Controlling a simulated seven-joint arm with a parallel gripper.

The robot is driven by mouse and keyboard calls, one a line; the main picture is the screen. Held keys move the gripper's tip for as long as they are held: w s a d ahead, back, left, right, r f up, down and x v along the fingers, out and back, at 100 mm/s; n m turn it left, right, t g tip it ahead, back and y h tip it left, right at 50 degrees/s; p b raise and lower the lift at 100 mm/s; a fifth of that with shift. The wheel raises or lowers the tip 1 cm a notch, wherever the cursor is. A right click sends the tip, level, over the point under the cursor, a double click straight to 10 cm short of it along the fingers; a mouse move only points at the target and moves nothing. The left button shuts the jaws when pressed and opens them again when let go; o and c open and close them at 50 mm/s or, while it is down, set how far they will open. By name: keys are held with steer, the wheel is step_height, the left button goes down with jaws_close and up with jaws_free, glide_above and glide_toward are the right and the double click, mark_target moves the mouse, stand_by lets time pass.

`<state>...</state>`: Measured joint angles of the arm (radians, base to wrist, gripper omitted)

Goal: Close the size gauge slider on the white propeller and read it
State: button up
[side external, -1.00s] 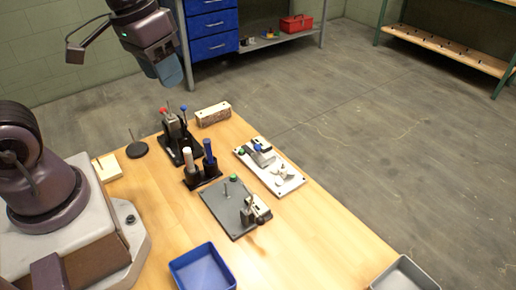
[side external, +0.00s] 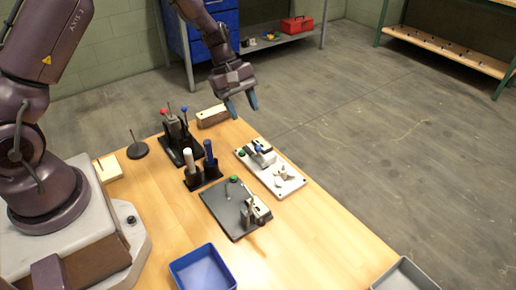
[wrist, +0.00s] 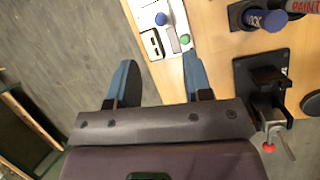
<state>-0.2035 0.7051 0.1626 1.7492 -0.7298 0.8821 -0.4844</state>
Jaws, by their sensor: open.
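A white plate (side external: 292,186) lies near the far right edge of the wooden table. It carries a gauge with a blue knob (side external: 258,149), a green button (side external: 240,152) and a small white piece (side external: 283,175) that looks like the white propeller. The slider's exact position is too small to read. My gripper (side external: 242,104) is open and empty, above and beyond the plate's far end. In the wrist view my open fingers (wrist: 157,78) point toward the plate (wrist: 175,12), with the blue knob (wrist: 161,18) and green button (wrist: 185,38) past the tips.
A dark grey plate (side external: 219,205) with a post and fixture lies nearer. Left of the white plate stand a black holder with white and blue handles (side external: 209,160) and a black stand with red and blue knobs (side external: 180,150).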

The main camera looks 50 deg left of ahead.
mark_target(258, 150)
steer(key=x, duration=1.1)
steer(key=shift+d+f, duration=0.15)
steer(key=shift+f, duration=0.2)
